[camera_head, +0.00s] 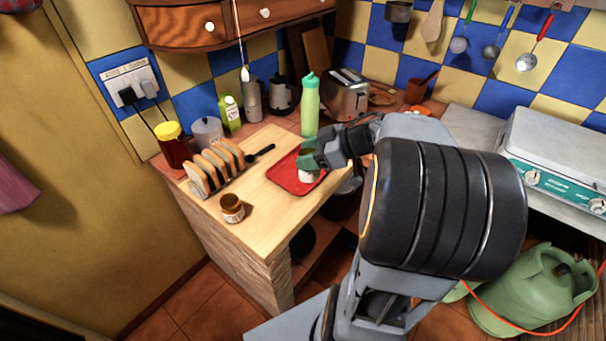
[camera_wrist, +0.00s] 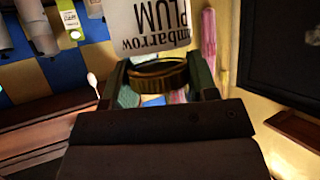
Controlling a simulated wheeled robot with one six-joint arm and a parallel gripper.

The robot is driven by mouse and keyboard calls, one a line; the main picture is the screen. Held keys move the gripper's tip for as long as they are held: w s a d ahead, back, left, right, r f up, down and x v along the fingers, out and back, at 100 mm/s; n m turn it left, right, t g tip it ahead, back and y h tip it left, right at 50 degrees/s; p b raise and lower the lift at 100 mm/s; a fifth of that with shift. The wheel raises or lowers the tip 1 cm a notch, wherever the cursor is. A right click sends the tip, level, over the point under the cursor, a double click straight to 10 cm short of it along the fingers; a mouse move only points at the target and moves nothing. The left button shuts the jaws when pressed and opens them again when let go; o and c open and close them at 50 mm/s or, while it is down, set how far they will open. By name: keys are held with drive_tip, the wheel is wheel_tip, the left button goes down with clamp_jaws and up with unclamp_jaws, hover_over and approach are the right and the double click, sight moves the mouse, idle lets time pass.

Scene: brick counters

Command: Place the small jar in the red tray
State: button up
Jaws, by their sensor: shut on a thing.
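My gripper (camera_head: 309,158) is shut on a small jar (camera_head: 309,177), over the red tray. In the wrist view the small jar (camera_wrist: 155,28) shows a white label reading "PLUM", upside down in the picture, and a dark gold lid between the fingers (camera_wrist: 157,85). The red tray (camera_head: 284,176) lies on the wooden board of the counter, partly hidden by my gripper and the jar. I cannot tell whether the jar's base touches the tray.
A brown jar (camera_head: 232,209) stands at the board's front left. A toast rack (camera_head: 213,168) with bread, a dark spoon (camera_head: 260,153) and a green bottle (camera_head: 310,106) are near the tray. A red jar with yellow lid (camera_head: 173,148) stands at the left. Bare board lies before the tray.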

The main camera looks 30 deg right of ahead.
drive_tip(key=shift+d+f, duration=0.15)
drive_tip(key=shift+f, duration=0.15)
drive_tip(key=shift+w+d+f+b, duration=0.15)
drive_tip(key=shift+w+f+b, duration=0.05)
drive_tip(key=shift+w+f, duration=1.95)
drive_tip(key=shift+w+d+f+b, duration=0.15)
drive_tip(key=shift+w+f+b, duration=0.05)
drive_tip(key=shift+w+f, duration=1.9)
drive_tip(key=shift+w+d+f+b, duration=0.15)
drive_tip(key=shift+w+f+b, duration=0.05)
drive_tip(key=shift+w+f, duration=1.95)
drive_tip(key=o, duration=1.3)
